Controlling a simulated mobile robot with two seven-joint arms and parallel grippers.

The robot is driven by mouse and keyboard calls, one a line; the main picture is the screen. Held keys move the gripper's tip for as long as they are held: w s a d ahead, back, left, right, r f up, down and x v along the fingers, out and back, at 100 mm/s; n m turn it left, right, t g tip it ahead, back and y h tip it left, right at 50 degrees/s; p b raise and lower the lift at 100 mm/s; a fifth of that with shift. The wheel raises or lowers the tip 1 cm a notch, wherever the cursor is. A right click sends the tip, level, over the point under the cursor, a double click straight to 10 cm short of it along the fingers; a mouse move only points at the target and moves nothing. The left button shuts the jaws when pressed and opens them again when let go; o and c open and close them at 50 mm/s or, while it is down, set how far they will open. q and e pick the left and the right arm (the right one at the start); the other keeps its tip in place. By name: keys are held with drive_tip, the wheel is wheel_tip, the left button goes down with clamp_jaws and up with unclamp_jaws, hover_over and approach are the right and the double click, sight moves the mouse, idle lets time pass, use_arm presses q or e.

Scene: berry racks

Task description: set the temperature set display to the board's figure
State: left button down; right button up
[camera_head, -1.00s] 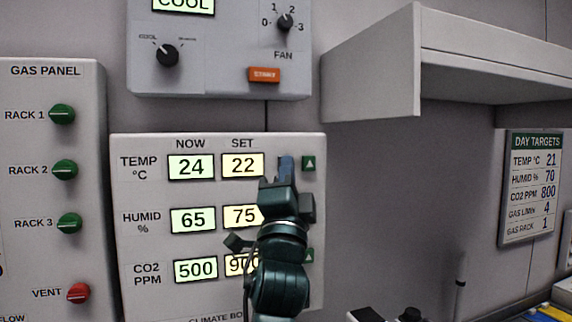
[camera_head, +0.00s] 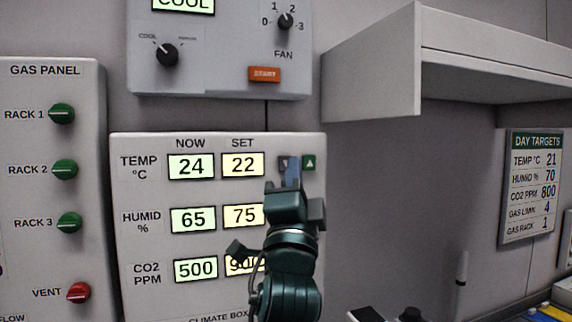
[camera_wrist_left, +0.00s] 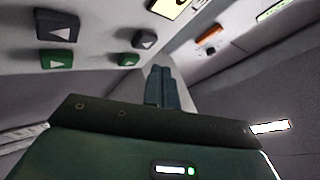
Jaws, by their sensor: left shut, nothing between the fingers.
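The temperature set display (camera_head: 242,164) reads 22, beside the now display (camera_head: 191,166) reading 24. The day targets board (camera_head: 531,187) gives TEMP °C 21. Right of the set display are a grey down button (camera_head: 283,161) and a green up button (camera_head: 309,163). My left gripper (camera_head: 293,173) is shut and empty, its fingertips just below and in front of the grey button, partly covering it. I cannot tell whether they touch the panel. In the left wrist view the shut fingers (camera_wrist_left: 161,86) point toward the panel, with grey and green arrow buttons to their left. My right gripper is out of view.
The climate box (camera_head: 150,142) also has humidity and CO2 rows, whose buttons my arm hides. Above it is a unit with a fan knob (camera_head: 285,23) and an orange START button (camera_head: 264,74). A shelf (camera_head: 420,60) juts out at the right. The gas panel (camera_head: 85,150) is at the left.

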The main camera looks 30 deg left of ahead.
use_arm(q)
drive_tip(key=s+d, duration=0.2)
drive_tip(key=shift+s+d, duration=0.15)
drive_tip(key=shift+d, duration=0.15)
drive_tip(key=shift+a, duration=0.1)
idle(2.3)
